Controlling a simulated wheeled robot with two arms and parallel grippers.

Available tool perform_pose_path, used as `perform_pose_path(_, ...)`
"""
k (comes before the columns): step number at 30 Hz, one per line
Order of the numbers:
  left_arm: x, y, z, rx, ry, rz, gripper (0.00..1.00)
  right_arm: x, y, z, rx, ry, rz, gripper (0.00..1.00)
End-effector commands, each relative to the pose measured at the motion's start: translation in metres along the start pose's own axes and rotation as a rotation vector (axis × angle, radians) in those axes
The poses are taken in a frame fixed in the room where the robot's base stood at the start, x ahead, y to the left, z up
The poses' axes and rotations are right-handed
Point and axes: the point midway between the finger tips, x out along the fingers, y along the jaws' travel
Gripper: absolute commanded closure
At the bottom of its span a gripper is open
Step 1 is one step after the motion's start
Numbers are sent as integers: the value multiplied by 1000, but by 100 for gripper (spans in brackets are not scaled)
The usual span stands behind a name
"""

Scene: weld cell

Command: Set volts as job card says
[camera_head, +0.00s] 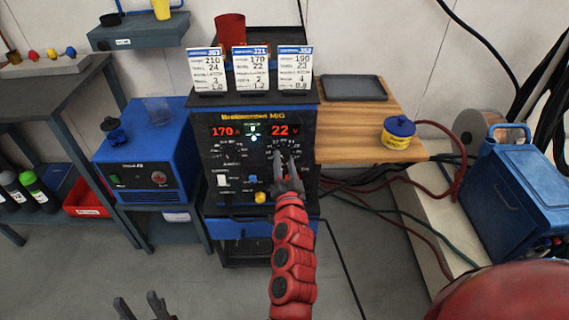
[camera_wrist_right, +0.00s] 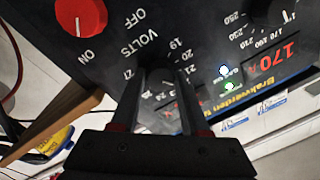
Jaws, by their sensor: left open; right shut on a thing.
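The black MIG welder (camera_head: 240,165) shows red readouts of 170 A (camera_head: 224,131) and 22 V (camera_head: 284,130). My right gripper (camera_head: 285,160) is shut on the volts knob at the panel's right side. In the right wrist view its fingertips (camera_wrist_right: 165,75) are at the centre of the VOLTS scale (camera_wrist_right: 138,40), and they hide most of the knob. Three job cards stand on top: the left one (camera_head: 207,70) reads 210 and 24, the middle one (camera_head: 251,69) 170 and 22, the right one (camera_head: 295,69) 190 and 23. My left gripper (camera_head: 143,305) is open and empty, low at the left.
A blue machine (camera_head: 145,150) stands left of the welder. At right, a wooden table (camera_head: 350,135) holds a grey tray (camera_head: 353,88) and a blue-lidded yellow tin (camera_head: 398,133). Cables run over the floor at right. The floor in front of the welder is mostly clear.

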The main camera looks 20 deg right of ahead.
Motion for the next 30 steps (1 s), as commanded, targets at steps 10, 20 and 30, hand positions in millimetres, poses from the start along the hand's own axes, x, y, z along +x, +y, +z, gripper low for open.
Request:
perform_pose_path(10, -3, 0, 0, 0, 0, 0, 50, 0, 0, -1, 112, 14, 3, 100)
perform_pose_path(20, -3, 0, 0, 0, 0, 0, 50, 0, -1, -1, 125, 15, 3, 100)
perform_pose_path(30, -3, 0, 0, 0, 0, 0, 50, 0, 0, -1, 124, 15, 3, 25)
